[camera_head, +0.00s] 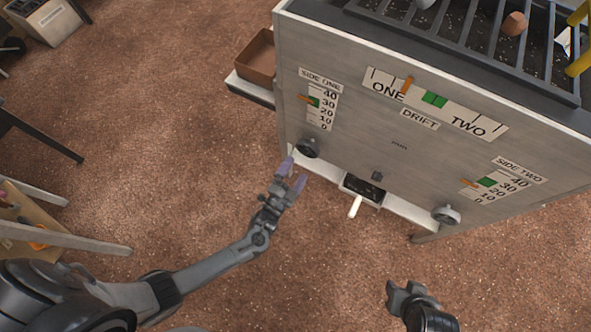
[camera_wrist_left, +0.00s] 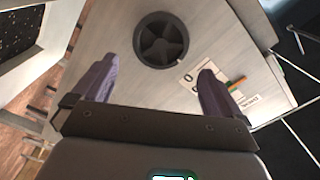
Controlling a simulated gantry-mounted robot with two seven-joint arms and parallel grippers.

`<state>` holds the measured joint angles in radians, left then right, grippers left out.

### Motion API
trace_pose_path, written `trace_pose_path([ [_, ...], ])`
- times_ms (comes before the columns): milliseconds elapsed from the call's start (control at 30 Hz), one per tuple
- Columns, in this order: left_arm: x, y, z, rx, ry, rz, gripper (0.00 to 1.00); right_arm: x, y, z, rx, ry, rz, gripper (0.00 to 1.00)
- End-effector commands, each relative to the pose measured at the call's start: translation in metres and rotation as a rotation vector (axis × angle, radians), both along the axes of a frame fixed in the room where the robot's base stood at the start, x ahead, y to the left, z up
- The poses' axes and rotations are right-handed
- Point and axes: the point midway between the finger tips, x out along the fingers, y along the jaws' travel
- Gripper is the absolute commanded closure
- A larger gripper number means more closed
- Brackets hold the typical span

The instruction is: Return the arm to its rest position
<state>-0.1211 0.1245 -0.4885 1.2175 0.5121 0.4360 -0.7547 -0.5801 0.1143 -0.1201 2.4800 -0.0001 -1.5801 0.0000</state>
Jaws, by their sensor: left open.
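My left gripper (camera_head: 293,176) is open and empty, with purple fingertips, in front of the grey machine panel (camera_head: 345,130) in the head view. It is just below and left of the dark round knob (camera_head: 308,148) under the SIDE ONE scale. In the left wrist view the knob (camera_wrist_left: 161,39) shows beyond and between the spread fingers (camera_wrist_left: 155,92), apart from them. My right gripper (camera_head: 400,290) is at the bottom right of the head view, below the panel; its fingers are too small to read.
A second knob (camera_head: 446,215) sits under the SIDE TWO scale (camera_head: 497,184). A small black tray with a white handle (camera_head: 355,207) juts out at the panel's lower middle. A brown bin (camera_head: 258,58) is on the left shelf. The brown floor (camera_head: 160,130) to the left is clear.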

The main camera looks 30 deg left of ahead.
Motion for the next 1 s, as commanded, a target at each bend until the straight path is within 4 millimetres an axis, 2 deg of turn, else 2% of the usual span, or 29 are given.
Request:
trace_pose_path([
  [267,-0.003,0.000,-0.001,0.000,0.007,0.000,0.00,0.000,0.000,0.002,-0.002,0.000,0.002,0.57],
  [367,-0.016,0.000,-0.007,0.000,0.031,-0.001,0.00,0.000,-0.001,0.007,-0.004,0.000,0.003,0.57],
  [467,-0.040,0.007,-0.012,-0.002,0.070,0.015,0.00,0.000,-0.002,0.017,-0.007,0.001,0.005,0.57],
  [533,-0.054,0.012,0.006,-0.031,0.065,0.035,0.00,0.000,-0.002,0.027,-0.010,0.001,0.006,0.57],
  [667,-0.063,0.022,0.045,-0.127,0.111,0.075,0.00,0.000,-0.003,0.042,-0.011,0.000,0.007,0.57],
  [867,-0.073,0.036,0.107,-0.375,0.350,0.140,0.00,0.000,-0.002,0.061,-0.010,0.001,0.006,0.57],
  [1000,-0.089,0.040,0.148,-0.523,0.546,0.179,0.00,0.000,-0.002,0.070,-0.008,0.000,0.005,0.57],
])
